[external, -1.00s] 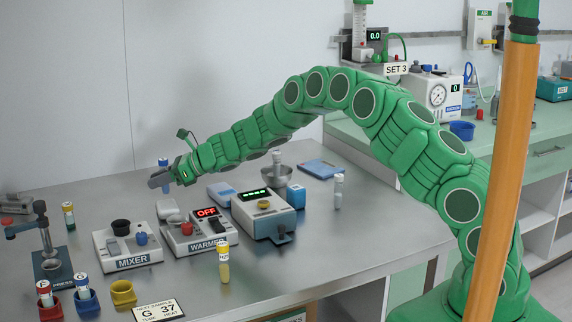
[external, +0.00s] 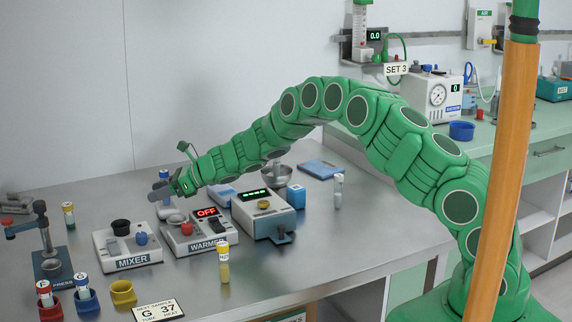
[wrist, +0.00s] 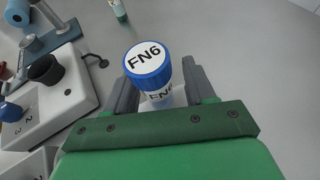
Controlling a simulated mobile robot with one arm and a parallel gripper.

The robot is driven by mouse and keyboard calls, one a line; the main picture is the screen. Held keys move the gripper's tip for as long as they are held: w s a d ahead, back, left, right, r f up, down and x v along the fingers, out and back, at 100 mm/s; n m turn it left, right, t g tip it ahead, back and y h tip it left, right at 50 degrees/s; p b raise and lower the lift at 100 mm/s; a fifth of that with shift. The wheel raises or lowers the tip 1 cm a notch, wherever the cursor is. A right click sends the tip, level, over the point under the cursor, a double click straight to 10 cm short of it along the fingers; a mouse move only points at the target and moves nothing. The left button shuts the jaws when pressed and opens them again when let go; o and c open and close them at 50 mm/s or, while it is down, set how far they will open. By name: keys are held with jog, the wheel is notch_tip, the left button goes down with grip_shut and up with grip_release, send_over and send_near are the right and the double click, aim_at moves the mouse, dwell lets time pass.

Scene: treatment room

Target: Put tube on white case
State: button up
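A tube with a blue cap marked FN6 (wrist: 150,62) stands between the two grey fingers of my gripper (wrist: 160,92) in the wrist view. In the external view its blue cap (external: 163,173) shows above my gripper (external: 160,190), at the back of the steel table. The fingers are closed around the tube, which looks roughly upright.
The mixer (external: 128,246) and the warmer (external: 195,236) stand in front of my gripper. A device with a green display (external: 268,215) is to the right. A green-labelled tube (external: 69,214) and a press (external: 48,262) stand at left.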

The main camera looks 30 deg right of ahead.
jog(key=shift+r, duration=0.15)
jog(key=v, duration=1.2)
jog(key=shift+s, duration=0.1)
dwell(0.3)
